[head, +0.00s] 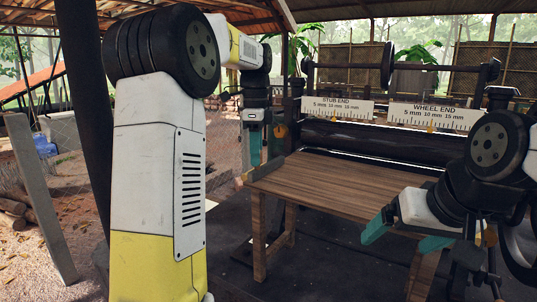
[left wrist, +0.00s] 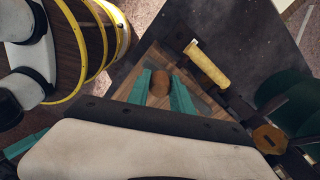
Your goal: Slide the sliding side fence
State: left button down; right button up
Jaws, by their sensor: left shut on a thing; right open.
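My left gripper (head: 264,146) reaches down at the far left corner of the wooden feed table (head: 335,187), beside the roller machine. In the left wrist view, its teal fingers (left wrist: 161,92) are closed around a rounded brown wooden knob (left wrist: 160,83) above a wooden surface. The knob appears to belong to the sliding side fence, whose body is mostly hidden by the gripper and wrist. My right gripper (head: 406,237) is open and empty, in front of the table's right side.
The roller machine has a dark roller (head: 385,142) behind the table, under a "STUB END" scale (head: 338,107) and a "WHEEL END" scale (head: 432,117). A hooped wooden tub (left wrist: 95,40) stands close by in the left wrist view. The tabletop's middle is clear.

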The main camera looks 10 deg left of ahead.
pick_arm(q)
jog(key=shift+w+a, duration=0.15)
jog(key=shift+a, duration=0.3)
jog(key=c, duration=1.1)
grip_release()
jog(key=shift+r, duration=0.15)
notch_tip(320, 180, up, 8)
jog(key=shift+f, duration=0.2)
